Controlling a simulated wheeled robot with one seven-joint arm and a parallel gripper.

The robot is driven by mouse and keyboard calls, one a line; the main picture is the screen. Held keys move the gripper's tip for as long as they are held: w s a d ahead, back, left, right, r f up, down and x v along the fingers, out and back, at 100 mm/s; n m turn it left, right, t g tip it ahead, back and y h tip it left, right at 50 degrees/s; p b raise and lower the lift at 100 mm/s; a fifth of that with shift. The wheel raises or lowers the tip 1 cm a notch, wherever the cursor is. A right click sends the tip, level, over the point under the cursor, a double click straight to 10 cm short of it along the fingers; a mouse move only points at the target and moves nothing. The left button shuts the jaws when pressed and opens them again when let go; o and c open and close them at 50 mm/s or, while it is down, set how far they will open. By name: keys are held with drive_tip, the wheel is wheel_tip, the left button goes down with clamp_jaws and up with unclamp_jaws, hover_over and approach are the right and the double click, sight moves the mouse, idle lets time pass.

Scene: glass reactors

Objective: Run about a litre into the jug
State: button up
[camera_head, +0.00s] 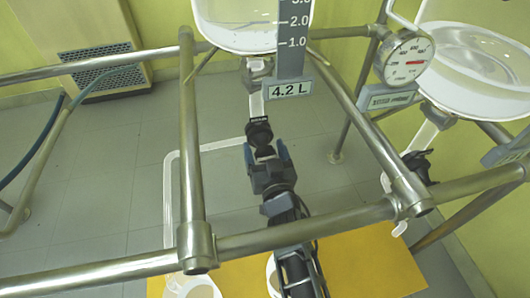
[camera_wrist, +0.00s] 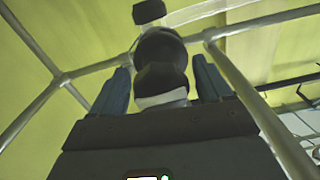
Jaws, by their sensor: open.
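The glass vessel (camera_head: 238,25) at the top centre holds clear liquid; its readout (camera_head: 290,89) shows 4.2 L beside a level scale (camera_head: 292,40). A pale outlet pipe (camera_head: 256,103) runs down from it to a black valve knob (camera_head: 259,133). My gripper (camera_head: 266,152) is open, just below the knob in the head view. In the wrist view the dark knob (camera_wrist: 162,50) stands between the two blue fingers of my gripper (camera_wrist: 163,85), with gaps on both sides. A pale round container (camera_head: 201,289), possibly the jug, is cut off at the bottom edge.
Metal frame bars (camera_head: 190,150) surround my arm at left, right and front. A second vessel (camera_head: 470,70) with a dark valve (camera_head: 418,162) and a dial gauge (camera_head: 408,58) are at right. A yellow board (camera_head: 370,265) lies below, with another pale container (camera_head: 271,270) partly hidden by my arm.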

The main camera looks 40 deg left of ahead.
drive_tip(key=shift+a, duration=0.1)
drive_tip(key=c, duration=1)
drive_tip(key=shift+n, duration=0.3)
drive_tip(key=shift+n+b, duration=0.75)
drive_tip(key=shift+n, duration=1.75)
drive_tip(key=o, duration=1)
drive_tip(key=shift+s, duration=0.1)
